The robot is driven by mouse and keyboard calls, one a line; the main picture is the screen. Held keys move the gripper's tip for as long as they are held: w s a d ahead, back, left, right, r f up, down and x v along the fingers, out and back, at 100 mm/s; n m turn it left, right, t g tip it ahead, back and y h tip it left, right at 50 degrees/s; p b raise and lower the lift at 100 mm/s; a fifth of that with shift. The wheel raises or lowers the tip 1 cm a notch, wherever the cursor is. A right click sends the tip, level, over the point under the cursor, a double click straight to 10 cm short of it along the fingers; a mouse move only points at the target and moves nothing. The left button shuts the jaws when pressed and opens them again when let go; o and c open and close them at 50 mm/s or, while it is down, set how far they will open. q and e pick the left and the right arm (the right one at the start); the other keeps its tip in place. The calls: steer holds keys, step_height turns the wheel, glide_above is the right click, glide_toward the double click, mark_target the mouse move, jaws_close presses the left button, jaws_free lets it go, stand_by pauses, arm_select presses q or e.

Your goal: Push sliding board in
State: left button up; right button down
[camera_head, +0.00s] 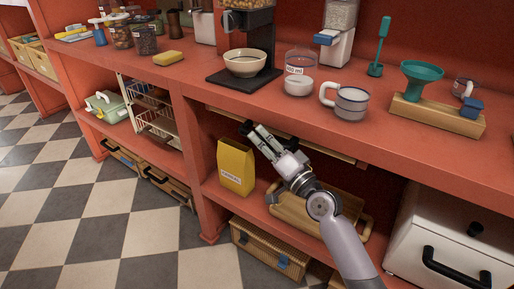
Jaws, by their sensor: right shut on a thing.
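The sliding board (332,153) shows as a thin, pale wooden strip just under the red countertop, above the open shelf bay. Much of its middle is hidden behind my right gripper. My right gripper (251,130) reaches up from the lower right, with its fingers at the board's front edge. It is shut on the board, though the contact itself is small and hard to make out. My left gripper is not in view.
A yellow bag (236,167) stands on the shelf left of my right arm, beside a wooden tray (290,214). A white bread box (450,235) is at the right. A bowl (245,63), mug (350,103) and funnel stand (437,115) sit on the countertop (205,75).

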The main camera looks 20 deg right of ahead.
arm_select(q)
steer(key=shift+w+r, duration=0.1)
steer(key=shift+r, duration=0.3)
arm_select(e)
steer(key=shift+w+d, duration=0.15)
steer(key=shift+d, duration=0.15)
steer(key=shift+r, duration=0.1)
steer(key=c, duration=1.5)
jaws_free()
steer(key=shift+w, duration=0.1)
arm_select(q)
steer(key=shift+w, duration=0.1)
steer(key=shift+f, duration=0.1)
arm_select(e)
steer(key=shift+s+d+f, duration=0.2)
steer(key=shift+s+f, duration=0.1)
steer(key=shift+s, duration=0.25)
steer(key=v, duration=1.1)
steer(key=shift+f, duration=0.1)
